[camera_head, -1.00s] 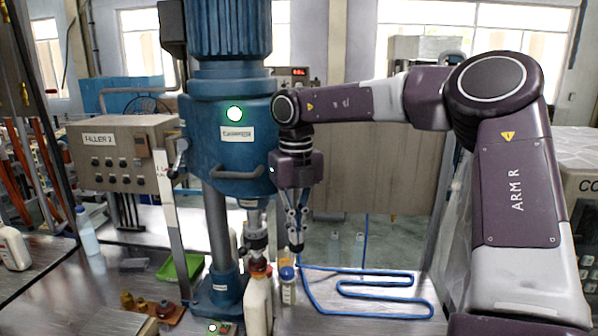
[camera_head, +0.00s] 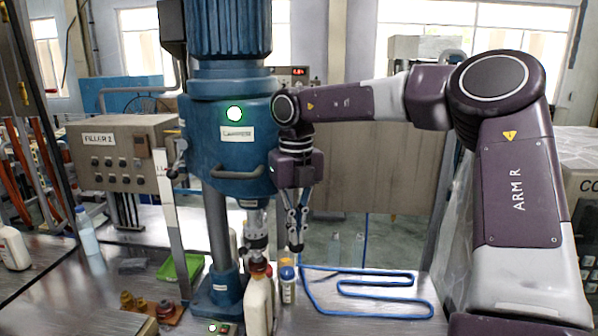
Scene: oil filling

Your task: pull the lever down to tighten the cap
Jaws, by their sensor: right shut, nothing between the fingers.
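The blue capping machine (camera_head: 230,140) stands left of centre. A dark bar handle (camera_head: 240,177), which may be the lever, curves across its front. Its grey chuck (camera_head: 257,240) hangs directly above a white bottle (camera_head: 259,305) with a reddish cap (camera_head: 260,270). Whether chuck and cap touch is hard to tell. My right gripper (camera_head: 297,247) points down, shut and empty, right of the chuck. My left gripper is out of view.
A green tray (camera_head: 180,268) and a wooden holder with small brown parts (camera_head: 165,312) lie left of the machine. A blue hose (camera_head: 375,283) loops on the bench at right. A control box (camera_head: 125,150) stands at left.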

